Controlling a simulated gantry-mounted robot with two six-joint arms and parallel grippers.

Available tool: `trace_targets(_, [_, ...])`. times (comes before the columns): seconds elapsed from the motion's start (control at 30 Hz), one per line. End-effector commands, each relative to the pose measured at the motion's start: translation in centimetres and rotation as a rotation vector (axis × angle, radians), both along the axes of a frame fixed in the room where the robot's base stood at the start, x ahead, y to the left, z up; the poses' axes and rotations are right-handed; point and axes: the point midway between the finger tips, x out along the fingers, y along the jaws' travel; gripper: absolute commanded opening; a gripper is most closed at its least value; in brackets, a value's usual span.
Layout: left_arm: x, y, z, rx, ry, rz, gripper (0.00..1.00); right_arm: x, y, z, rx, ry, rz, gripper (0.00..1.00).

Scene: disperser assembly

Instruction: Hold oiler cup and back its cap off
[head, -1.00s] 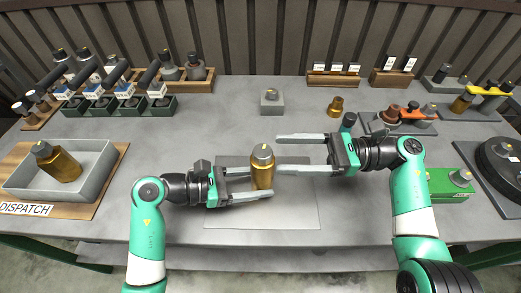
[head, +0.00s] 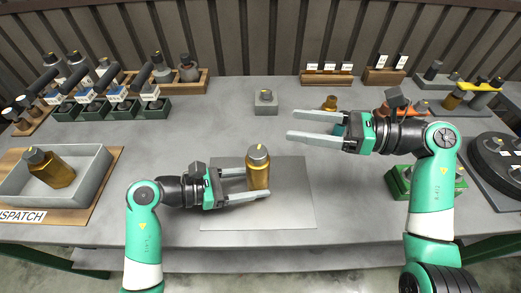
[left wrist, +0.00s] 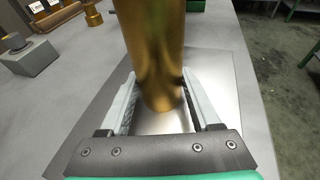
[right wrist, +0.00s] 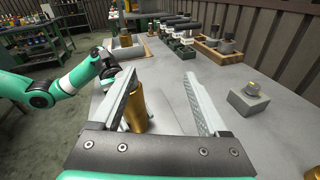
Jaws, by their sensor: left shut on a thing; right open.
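The amber oiler cup (head: 258,177) stands upright over the grey mat, with its grey cap (head: 258,155) on top, marked in yellow. My left gripper (head: 263,184) is shut on the cup body from the left. In the left wrist view the cup (left wrist: 155,50) rises between the two fingers; its cap is out of frame. My right gripper (head: 292,125) is open and empty, behind and to the right of the cup, apart from it.
A small grey block (head: 266,108) with a knob stands behind the cup. At left, a grey tray (head: 100,170) holds another amber bottle (head: 48,168). Racks line the back. A green box (head: 398,181) and a dark round stand (head: 490,165) are at right.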

Motion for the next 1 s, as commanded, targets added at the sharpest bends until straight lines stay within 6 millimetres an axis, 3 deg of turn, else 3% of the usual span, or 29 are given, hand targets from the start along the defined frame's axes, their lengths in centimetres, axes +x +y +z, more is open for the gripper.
trace_targets(0.17, [0.0,0.0,0.0,0.0,0.0,0.0,0.0,-1.5,-0.5,0.6,0.008,-0.058,-0.15,0.78])
trace_targets(0.33, [0.0,0.0,0.0,0.0,0.0,0.0,0.0,-4.9,-0.7,0.7,0.033,-0.139,-0.263,0.78])
trace_targets(0.57, [0.0,0.0,0.0,0.0,0.0,0.0,0.0,-10.2,-0.3,-1.8,0.024,-0.219,-0.322,0.78])
trace_targets(0.7, [0.0,0.0,0.0,0.0,0.0,0.0,0.0,-10.6,-0.3,-3.8,0.028,-0.172,-0.325,0.78])
trace_targets(0.87, [0.0,0.0,0.0,0.0,0.0,0.0,0.0,-10.5,-0.2,-3.9,0.028,-0.168,-0.324,0.78])
trace_targets(1.0, [0.0,0.0,0.0,0.0,0.0,0.0,0.0,-9.6,1.1,-3.9,0.027,-0.167,-0.321,0.78])
